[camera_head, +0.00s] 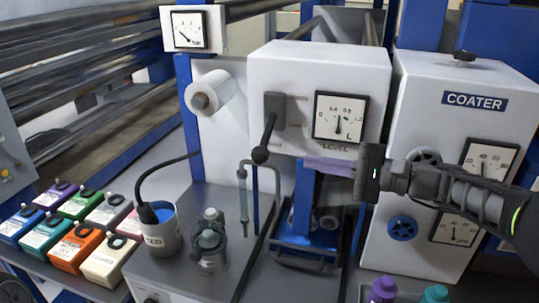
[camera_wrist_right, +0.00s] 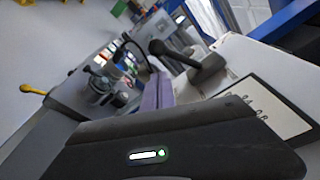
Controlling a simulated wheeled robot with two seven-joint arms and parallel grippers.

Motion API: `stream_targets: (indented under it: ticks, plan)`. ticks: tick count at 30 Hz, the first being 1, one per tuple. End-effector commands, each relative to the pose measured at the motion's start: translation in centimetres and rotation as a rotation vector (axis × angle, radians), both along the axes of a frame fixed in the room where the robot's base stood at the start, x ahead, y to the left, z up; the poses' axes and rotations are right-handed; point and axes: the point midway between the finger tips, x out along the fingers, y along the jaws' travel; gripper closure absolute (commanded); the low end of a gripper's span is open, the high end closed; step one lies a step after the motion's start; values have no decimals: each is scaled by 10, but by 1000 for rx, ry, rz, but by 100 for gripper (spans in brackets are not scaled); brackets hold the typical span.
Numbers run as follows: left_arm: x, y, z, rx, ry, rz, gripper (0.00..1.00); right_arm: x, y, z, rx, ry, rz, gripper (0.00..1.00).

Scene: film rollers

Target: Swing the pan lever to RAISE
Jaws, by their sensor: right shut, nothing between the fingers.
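The pan lever (camera_head: 270,128) is a dark grey arm with a black ball knob, mounted on the front of the white housing left of the LEVEL gauge. It hangs downward, tilted slightly left. Marks beside its pivot are too small to read, so I cannot tell which one says RAISE. The lever also shows in the right wrist view (camera_wrist_right: 196,64). My right gripper (camera_head: 310,163) reaches in from the right below the gauge. Its purple fingers are shut and empty, pointing left, a short way right of the knob and apart from it. My left gripper is not in view.
The LEVEL gauge (camera_head: 340,116) sits just above my right gripper. A blue frame (camera_head: 308,205) stands below it. The COATER box (camera_head: 450,110) is at right.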

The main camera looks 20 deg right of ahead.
Motion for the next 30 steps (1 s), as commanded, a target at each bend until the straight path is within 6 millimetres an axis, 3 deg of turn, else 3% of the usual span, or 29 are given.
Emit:
stream_targets:
  ticks: [8, 22, 30]
  plan:
    - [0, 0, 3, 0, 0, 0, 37, 5, 7, -1, 0, 3, 2, 100]
    - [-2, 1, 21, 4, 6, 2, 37, 50, 62, -5, -1, 5, 3, 100]
    - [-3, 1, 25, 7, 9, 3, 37, 64, 78, -8, -1, 3, 1, 100]
